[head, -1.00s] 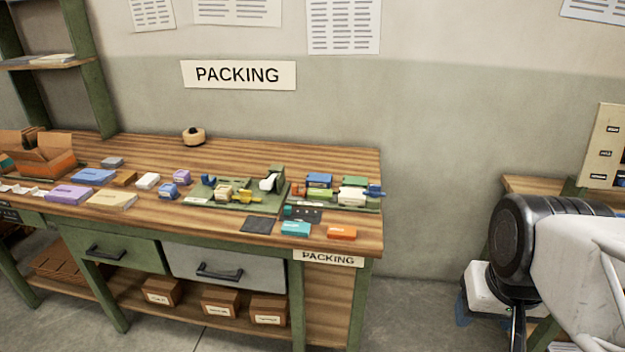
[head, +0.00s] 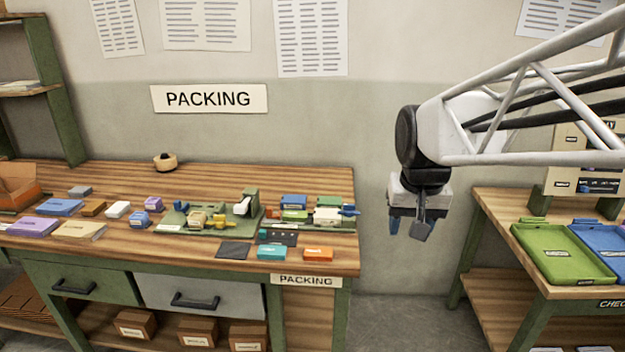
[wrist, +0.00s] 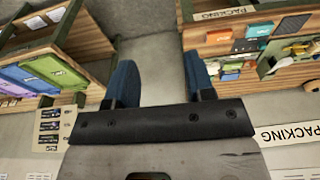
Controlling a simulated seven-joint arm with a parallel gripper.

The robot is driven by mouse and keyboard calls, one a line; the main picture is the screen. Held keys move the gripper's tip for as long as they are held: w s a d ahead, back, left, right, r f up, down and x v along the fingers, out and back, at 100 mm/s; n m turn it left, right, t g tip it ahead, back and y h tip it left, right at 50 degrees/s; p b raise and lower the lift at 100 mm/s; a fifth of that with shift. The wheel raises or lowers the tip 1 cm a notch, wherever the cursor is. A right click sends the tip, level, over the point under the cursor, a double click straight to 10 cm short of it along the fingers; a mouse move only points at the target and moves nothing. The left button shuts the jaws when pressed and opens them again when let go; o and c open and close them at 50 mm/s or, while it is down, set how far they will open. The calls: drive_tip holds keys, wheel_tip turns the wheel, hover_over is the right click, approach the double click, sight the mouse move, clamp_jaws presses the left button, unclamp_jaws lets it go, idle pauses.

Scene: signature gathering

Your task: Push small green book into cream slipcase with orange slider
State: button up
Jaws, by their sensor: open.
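On the right end of the packing bench, a green fixture holds a row of small pieces in the head view. A small orange piece, seemingly the orange slider (head: 281,213), is at its left end. A small green book (head: 295,214) lies just right of it. A cream block, seemingly the cream slipcase (head: 327,214), sits further right, with a blue piece beside it. Contact between them is too small to tell. My gripper (head: 408,227) is open and empty, pointing down in the air right of the bench. Its blue fingers are spread in the wrist view (wrist: 160,80).
Another green fixture (head: 250,206) with cream and yellow pieces stands to the left. Teal (head: 271,253) and orange (head: 318,254) boxes lie near the bench's front edge. A second table (head: 490,205) with green (head: 565,255) and blue trays is at the right. Open floor separates the tables.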

drive_tip(key=w+a, duration=0.4)
drive_tip(key=w, duration=0.3)
drive_tip(key=w+a, duration=0.3)
drive_tip(key=w, duration=0.4)
drive_tip(key=g, duration=0.2)
hover_over(269, 207)
drive_tip(key=f, duration=1.6)
drive_tip(key=shift+s+d+f, duration=0.3)
drive_tip(key=shift+d+f, duration=0.05)
drive_tip(key=shift+f, duration=0.05)
drive_tip(key=shift+w+a+f, duration=0.2)
drive_tip(key=shift+a+f, duration=0.05)
drive_tip(key=shift+a, duration=0.1)
drive_tip(key=shift+f, duration=0.1)
drive_tip(key=shift+f, duration=3.8)
